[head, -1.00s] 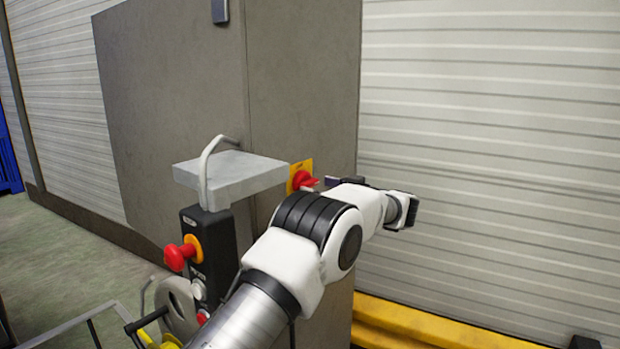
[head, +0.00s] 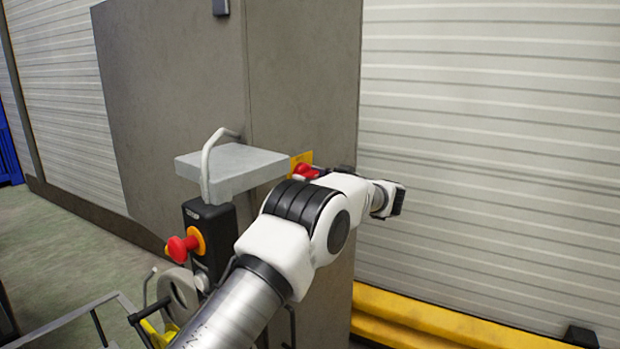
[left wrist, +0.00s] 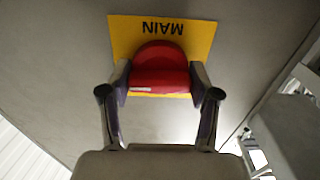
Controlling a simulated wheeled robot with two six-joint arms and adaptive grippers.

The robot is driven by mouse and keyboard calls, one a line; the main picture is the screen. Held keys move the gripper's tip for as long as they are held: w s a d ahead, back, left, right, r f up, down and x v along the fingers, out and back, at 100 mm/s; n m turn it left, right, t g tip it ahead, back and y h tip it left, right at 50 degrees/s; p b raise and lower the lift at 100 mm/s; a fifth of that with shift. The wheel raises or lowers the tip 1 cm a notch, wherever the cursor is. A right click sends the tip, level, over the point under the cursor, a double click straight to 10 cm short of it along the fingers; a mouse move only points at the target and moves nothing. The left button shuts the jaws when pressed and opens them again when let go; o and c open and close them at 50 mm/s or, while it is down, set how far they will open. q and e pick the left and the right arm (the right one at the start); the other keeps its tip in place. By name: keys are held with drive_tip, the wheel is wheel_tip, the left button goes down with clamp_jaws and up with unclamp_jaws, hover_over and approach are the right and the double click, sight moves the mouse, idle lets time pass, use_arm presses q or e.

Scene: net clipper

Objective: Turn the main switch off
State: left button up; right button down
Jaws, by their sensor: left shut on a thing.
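The main switch is a red knob on a yellow plate on the grey cabinet's side. In the head view the knob (head: 304,171) shows just above my left arm, partly hidden by it. In the left wrist view the red knob (left wrist: 160,68) sits between the fingers, and the yellow plate (left wrist: 205,38) reads MAIN upside down. My left gripper (left wrist: 160,88) is shut on the knob, one finger on each side. In the head view the left fingers are mostly hidden behind the wrist. My right gripper is not in view.
The grey cabinet (head: 180,95) stands behind the switch. A grey shelf (head: 232,168) with a bent tube juts out left of it. Below is a black control box (head: 212,240) with a red mushroom button (head: 180,248). A yellow barrier (head: 440,322) runs along the floor at right.

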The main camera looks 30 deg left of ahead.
use_arm(q)
drive_tip(key=n+b, duration=0.3)
drive_tip(key=n, duration=0.1)
drive_tip(key=shift+n+b, duration=0.3)
drive_tip(key=shift+b, duration=0.1)
drive_tip(key=n+b, duration=0.3)
drive_tip(key=n, duration=0.1)
drive_tip(key=shift+n, duration=0.3)
drive_tip(key=n+b, duration=0.3)
drive_tip(key=n, duration=0.1)
drive_tip(key=shift+n+b, duration=1.1)
drive_tip(key=shift+n, duration=1.1)
drive_tip(key=shift+r, duration=0.1)
drive_tip(key=o, duration=1.2)
drive_tip(key=shift+a, duration=0.1)
drive_tip(key=shift+c, duration=0.2)
